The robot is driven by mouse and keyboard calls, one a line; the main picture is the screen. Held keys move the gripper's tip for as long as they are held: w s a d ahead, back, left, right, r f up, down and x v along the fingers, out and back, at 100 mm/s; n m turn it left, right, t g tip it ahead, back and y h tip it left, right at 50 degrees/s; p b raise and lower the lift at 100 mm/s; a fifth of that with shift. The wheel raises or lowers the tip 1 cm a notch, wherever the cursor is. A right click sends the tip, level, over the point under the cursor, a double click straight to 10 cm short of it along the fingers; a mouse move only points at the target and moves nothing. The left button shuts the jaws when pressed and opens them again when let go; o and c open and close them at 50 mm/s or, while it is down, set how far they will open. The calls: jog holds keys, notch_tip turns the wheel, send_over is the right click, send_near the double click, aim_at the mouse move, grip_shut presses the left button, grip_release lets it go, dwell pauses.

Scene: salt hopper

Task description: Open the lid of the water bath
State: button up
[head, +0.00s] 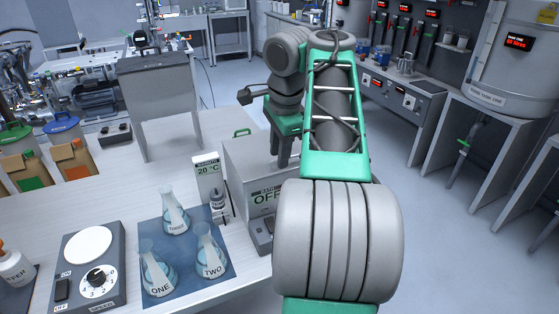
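The water bath (236,178) is a grey box on the pale bench, left of my arm, with a panel reading BATH OFF on its front. A green handle (242,132) shows at its upper back left edge. I cannot tell clearly whether the lid is shut, as my arm covers the right part of the bath. My gripper (282,160) points down over the bath, to the right of the green handle and apart from it. Its fingers are small and dark here, and I cannot tell their opening. I see nothing held.
A white sign (208,180) reading 20 °C stands left of the bath. Several labelled flasks stand on a blue mat (205,287) in front. A stirrer plate (88,275) with a dial is further left. A grey stand (160,95) rises behind. Floor is open at right.

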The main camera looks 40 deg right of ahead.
grip_shut()
dwell(1.4)
